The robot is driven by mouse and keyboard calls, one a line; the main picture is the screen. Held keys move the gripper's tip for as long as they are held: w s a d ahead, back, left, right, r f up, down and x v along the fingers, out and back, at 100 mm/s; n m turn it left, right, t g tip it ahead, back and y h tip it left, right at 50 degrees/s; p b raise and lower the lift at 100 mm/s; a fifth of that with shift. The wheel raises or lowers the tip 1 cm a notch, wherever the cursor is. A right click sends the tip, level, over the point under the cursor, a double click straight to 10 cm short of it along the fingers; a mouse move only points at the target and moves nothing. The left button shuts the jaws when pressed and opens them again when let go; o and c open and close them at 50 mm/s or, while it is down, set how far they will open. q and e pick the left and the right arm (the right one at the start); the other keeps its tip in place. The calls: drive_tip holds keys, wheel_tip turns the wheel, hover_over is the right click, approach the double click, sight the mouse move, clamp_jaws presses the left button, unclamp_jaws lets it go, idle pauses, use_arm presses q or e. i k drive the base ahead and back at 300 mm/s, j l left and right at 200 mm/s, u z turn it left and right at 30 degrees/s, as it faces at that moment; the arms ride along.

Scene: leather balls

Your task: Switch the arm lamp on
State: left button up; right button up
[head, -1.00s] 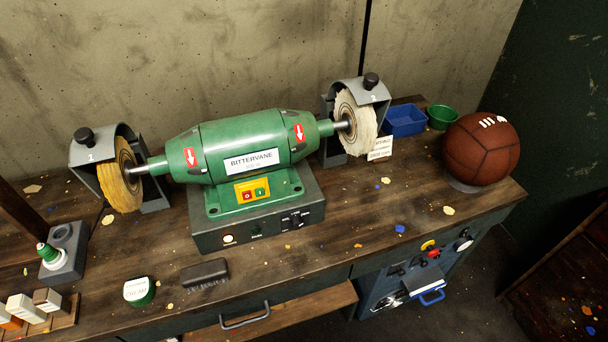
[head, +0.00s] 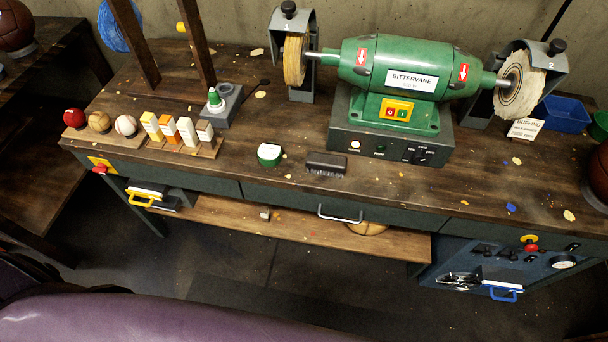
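No lamp head shows in the head view. A thin dark rod (head: 556,20) slants up out of the top right edge; I cannot tell whether it is part of the arm lamp. The green buffing machine (head: 385,68) stands on a grey control box (head: 390,142) on the bench. Neither of my grippers is in view.
A blue bin (head: 563,114) stands at right. Blue control panel (head: 500,265) hangs below right.

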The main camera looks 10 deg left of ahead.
sight(573, 246)
drive_tip(key=u, duration=0.1)
drive_tip(key=z, duration=1.75)
drive_tip(key=k+l, duration=0.05)
